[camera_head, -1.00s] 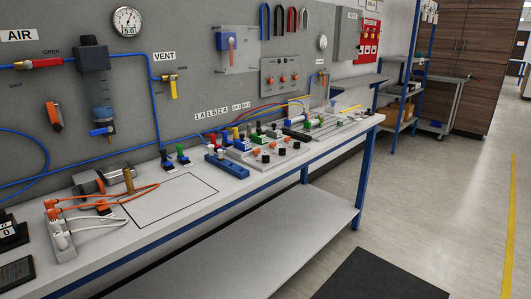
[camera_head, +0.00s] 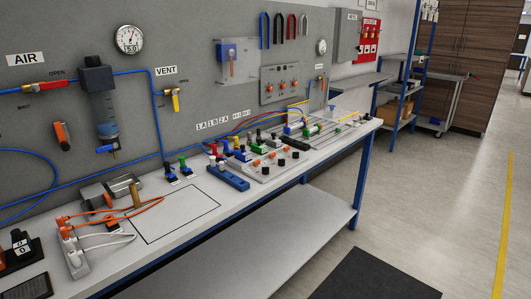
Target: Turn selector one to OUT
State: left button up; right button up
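A grey wall panel (camera_head: 281,83) carries a row of three small orange-red switches above the back of the bench. On the bench, a grey block (camera_head: 262,171) bears several black and orange knobs. The labels at these controls are too small to read, so I cannot tell which one is selector one or where it points. Neither of my grippers is in the camera_head view.
The long white bench (camera_head: 215,235) has a clear black-outlined rectangle at its middle. An orange-plugged power strip (camera_head: 72,252) and cables lie at its left. Blue air tubing (camera_head: 150,110) runs along the wall. The floor (camera_head: 420,200) to the right is open, with a dark mat (camera_head: 375,277).

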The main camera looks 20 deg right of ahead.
aim_at(266, 170)
jog(key=z, duration=0.65)
jog(key=i, duration=1.2)
jog(key=z, duration=0.75)
